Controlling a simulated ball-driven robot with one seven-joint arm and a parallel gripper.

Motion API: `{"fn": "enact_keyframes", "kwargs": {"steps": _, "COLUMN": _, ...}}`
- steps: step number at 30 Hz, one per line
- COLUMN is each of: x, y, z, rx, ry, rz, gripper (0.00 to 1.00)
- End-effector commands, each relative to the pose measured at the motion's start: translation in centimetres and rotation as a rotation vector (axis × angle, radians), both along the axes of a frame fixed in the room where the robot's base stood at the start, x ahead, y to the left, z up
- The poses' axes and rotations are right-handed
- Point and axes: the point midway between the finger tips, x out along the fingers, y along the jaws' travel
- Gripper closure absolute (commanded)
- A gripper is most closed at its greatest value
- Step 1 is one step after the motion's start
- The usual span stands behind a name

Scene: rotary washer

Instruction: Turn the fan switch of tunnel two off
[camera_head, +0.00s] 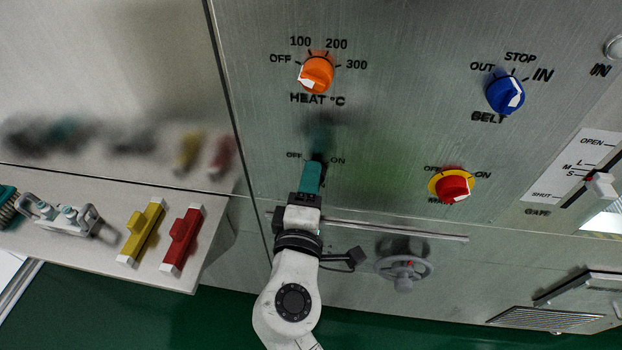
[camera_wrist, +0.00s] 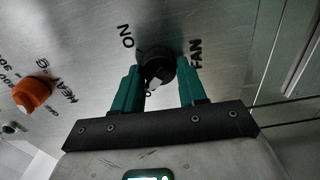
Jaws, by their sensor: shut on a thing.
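The fan switch is a black round knob with a white pointer mark (camera_wrist: 157,72), on the grey metal panel. It has the word FAN beside it and ON near it in the wrist view. In the head view it is mostly hidden behind my gripper (camera_head: 312,176), between the labels OFF on the left and ON on the right. My gripper's teal fingers (camera_wrist: 160,80) stand on both sides of the knob and are shut on it. The white mark points down toward the palm in the wrist view; the exact setting is hard to tell.
An orange heat knob (camera_head: 316,73) is above, a blue belt knob (camera_head: 506,94) at upper right and a red knob on yellow (camera_head: 453,186) to the right. A grey handwheel (camera_head: 403,268) sits below. Yellow (camera_head: 141,232) and red (camera_head: 182,239) blocks lie on a left shelf.

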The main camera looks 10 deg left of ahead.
Motion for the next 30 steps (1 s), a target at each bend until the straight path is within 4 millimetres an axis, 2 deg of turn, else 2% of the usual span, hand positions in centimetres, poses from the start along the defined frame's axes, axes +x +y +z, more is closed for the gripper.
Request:
{"fn": "enact_keyframes", "kwargs": {"steps": 18, "x": -0.09, "y": 0.15, "z": -0.16, "rx": -0.045, "ry": 0.002, "rz": 0.004, "gripper": 0.89}}
{"fn": "enact_keyframes", "kwargs": {"steps": 19, "x": -0.09, "y": 0.15, "z": -0.17, "rx": -0.045, "ry": 0.002, "rz": 0.004, "gripper": 0.58}}
{"fn": "enact_keyframes", "kwargs": {"steps": 26, "x": -0.05, "y": 0.08, "z": -0.11, "rx": -0.044, "ry": 0.001, "rz": 0.002, "gripper": 0.36}}
{"fn": "enact_keyframes", "kwargs": {"steps": 30, "x": -0.03, "y": 0.05, "z": -0.08, "rx": -0.043, "ry": 0.001, "rz": 0.002, "gripper": 0.35}}
